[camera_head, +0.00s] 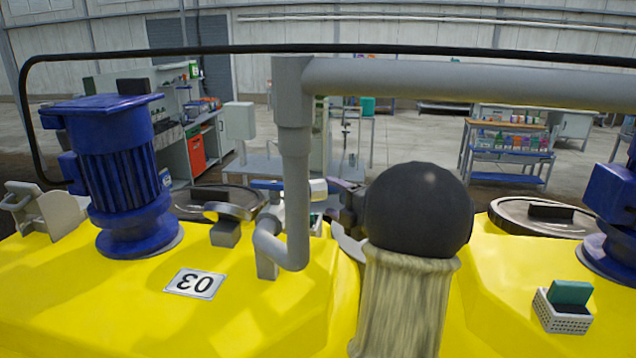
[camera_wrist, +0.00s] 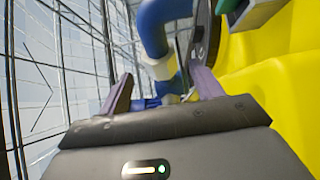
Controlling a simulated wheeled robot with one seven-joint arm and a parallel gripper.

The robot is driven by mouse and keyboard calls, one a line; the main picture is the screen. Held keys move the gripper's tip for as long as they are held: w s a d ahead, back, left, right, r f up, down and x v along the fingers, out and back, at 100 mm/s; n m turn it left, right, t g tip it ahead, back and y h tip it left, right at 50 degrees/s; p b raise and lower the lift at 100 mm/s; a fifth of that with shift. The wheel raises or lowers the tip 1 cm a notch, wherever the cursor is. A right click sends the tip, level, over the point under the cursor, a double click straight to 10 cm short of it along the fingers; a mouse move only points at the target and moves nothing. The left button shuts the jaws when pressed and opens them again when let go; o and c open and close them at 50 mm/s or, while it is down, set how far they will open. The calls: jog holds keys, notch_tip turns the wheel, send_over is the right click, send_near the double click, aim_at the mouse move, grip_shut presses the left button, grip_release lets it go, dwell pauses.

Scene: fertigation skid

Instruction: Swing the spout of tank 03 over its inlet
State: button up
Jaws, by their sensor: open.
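The yellow tank (camera_head: 110,285) fills the lower left of the head view and carries the number plate "03" (camera_head: 194,283), upside down. A blue pipe piece (camera_head: 268,184) with a white end (camera_head: 318,189), which looks like the spout, shows behind a grey downpipe. In the wrist view, a bent blue pipe with a white collar (camera_wrist: 161,68) appears beyond my gripper (camera_wrist: 160,76). My gripper's purple fingers are apart and nothing is between them. In the head view my gripper is mostly hidden by my arm. I cannot clearly tell which opening is the inlet.
The grey downpipe (camera_head: 295,190) hangs from a thick overhead pipe (camera_head: 470,82) and bends at the tank top. A blue motor (camera_head: 118,165) stands left. A round hatch (camera_head: 540,217) and a basket with a green block (camera_head: 563,312) are at right. A black rail (camera_head: 330,48) crosses the top.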

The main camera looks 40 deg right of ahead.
aim_at(324, 194)
jog(key=w+p, duration=0.2)
jog(key=w, duration=0.4)
jog(key=shift+w+a+p, duration=0.15)
jog(key=shift+w+p, duration=0.15)
jog(key=c, duration=1.4)
